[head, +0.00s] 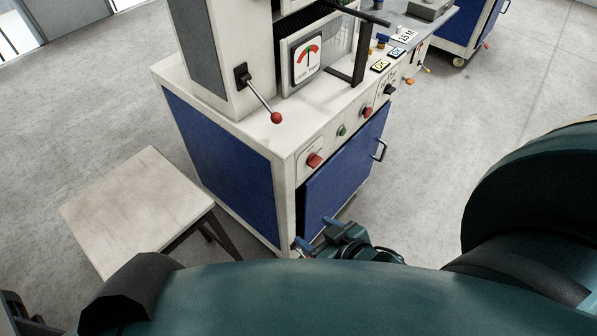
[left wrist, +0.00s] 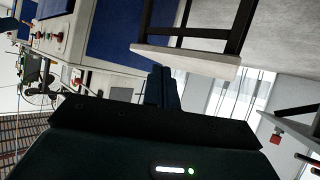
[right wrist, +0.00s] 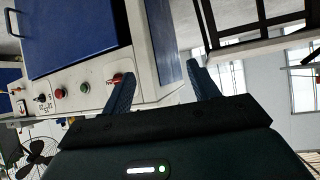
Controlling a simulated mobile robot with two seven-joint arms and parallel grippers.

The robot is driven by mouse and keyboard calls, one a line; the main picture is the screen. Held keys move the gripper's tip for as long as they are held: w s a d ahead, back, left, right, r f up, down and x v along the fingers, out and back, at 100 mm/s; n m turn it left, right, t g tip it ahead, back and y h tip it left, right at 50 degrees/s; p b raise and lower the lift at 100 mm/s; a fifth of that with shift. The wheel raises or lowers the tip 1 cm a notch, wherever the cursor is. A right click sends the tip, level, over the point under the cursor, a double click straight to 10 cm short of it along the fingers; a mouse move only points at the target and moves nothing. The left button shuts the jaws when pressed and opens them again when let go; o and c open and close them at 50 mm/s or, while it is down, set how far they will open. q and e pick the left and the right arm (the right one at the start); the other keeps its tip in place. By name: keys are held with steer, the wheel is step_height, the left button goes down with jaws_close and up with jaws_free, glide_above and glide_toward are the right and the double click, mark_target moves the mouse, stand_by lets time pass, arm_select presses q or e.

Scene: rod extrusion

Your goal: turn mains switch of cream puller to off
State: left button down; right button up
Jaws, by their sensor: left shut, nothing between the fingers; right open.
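The cream puller (head: 285,165) is a cream cabinet with blue panels. Its red rotary switch (head: 314,160) sits on a pale plate at the near end of the front control strip; I cannot read its markings. In the right wrist view the red switch (right wrist: 117,78) shows close beside the left-hand finger, seemingly untouched. My right gripper (head: 318,235) is open and empty, low in front of the blue door, below the switch. My left gripper (left wrist: 162,72) is shut and empty in the left wrist view, near the stool; in the head view I cannot make it out.
A green button (head: 342,130), a red button (head: 366,112) and other knobs line the same strip. A red-knobbed lever (head: 276,117) sticks out above. The blue door (head: 345,165) has a handle (head: 380,150). A stool (head: 140,205) stands at the left. Floor at the right is clear.

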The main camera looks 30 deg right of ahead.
steer(key=w+d+f+t+b, duration=0.4)
steer(key=d+f+b, duration=0.1)
steer(key=d, duration=0.5)
steer(key=n+t+y+b, duration=0.1)
steer(key=n+y+b, duration=0.1)
steer(key=y+b, duration=0.25)
glide_toward(319, 163)
steer(key=shift+t, duration=0.3)
steer(key=b+x, duration=0.1)
steer(key=x, duration=0.7)
steer(key=shift+w+a+f, duration=0.1)
steer(key=shift+a+f, duration=0.05)
steer(key=shift+a, duration=0.05)
arm_select(q)
steer(key=shift+s+a+f+n+t, duration=0.15)
steer(key=shift+f+n+t, duration=0.05)
steer(key=shift+f+t, duration=0.45)
steer(key=shift+s+a+f+n+t, duration=0.1)
steer(key=shift+s+f+n+t, duration=0.1)
steer(key=shift+f+t, duration=0.4)
arm_select(e)
steer(key=shift+w+a, duration=0.15)
steer(key=shift+w, duration=0.25)
steer(key=c, duration=0.6)
arm_select(q)
steer(key=shift+w, duration=0.15)
arm_select(e)
steer(key=c, duration=0.4)
